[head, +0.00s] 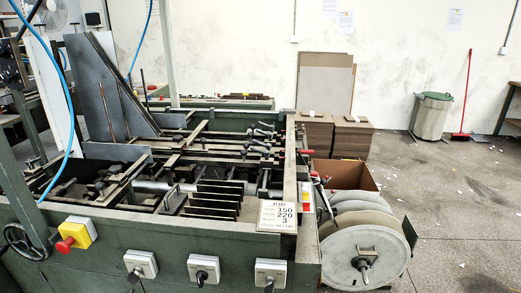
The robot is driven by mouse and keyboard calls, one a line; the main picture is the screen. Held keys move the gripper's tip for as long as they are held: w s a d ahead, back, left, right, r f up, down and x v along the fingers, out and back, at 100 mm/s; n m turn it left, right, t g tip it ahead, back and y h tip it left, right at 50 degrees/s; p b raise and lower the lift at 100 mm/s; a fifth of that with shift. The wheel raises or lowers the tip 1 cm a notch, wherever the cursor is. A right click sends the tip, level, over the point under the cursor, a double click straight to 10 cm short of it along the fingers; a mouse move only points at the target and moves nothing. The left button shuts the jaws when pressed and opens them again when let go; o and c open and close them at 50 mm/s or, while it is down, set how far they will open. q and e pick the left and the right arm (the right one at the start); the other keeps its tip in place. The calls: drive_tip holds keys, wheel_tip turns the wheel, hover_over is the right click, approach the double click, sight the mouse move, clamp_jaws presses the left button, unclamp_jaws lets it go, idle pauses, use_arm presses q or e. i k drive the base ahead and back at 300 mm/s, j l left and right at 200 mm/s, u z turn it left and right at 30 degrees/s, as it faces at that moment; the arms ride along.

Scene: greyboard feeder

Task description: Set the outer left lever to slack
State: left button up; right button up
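The green greyboard feeder (175,238) fills the left and middle of the head view. Several small black-handled levers (262,131) sit on the rails in its upper right part. They are small and overlap, so I cannot tell which is the outer left lever or how it is set. The front panel carries three grey boxes with black knobs: a left one (140,263), a middle one (203,269) and a right one (270,274). Neither of my grippers shows in the head view.
A yellow box with a red button (76,234) and a black handwheel (24,242) are at the front left. A job card (277,215) lies on the front edge. Large reels (364,257) stand at the right. Board stacks (316,135) stand behind. The floor at far right is mostly free.

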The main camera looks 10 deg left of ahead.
sight(266, 154)
drive_tip(key=i+l+u, duration=0.15)
drive_tip(key=l, duration=0.2)
drive_tip(key=i+l+u, duration=0.1)
drive_tip(key=i+l, duration=0.15)
drive_tip(key=l, duration=0.15)
drive_tip(key=i+l+u, duration=0.15)
drive_tip(key=l, duration=0.3)
drive_tip(key=i+l+u, duration=0.1)
drive_tip(key=l, duration=0.3)
drive_tip(key=i+l+u, duration=0.15)
drive_tip(key=l, duration=0.35)
drive_tip(key=i+l+u, duration=0.1)
drive_tip(key=i+l, duration=0.15)
drive_tip(key=l, duration=0.2)
drive_tip(key=i+l+u, duration=0.15)
drive_tip(key=l, duration=0.3)
drive_tip(key=l+u, duration=0.1)
drive_tip(key=l, duration=0.4)
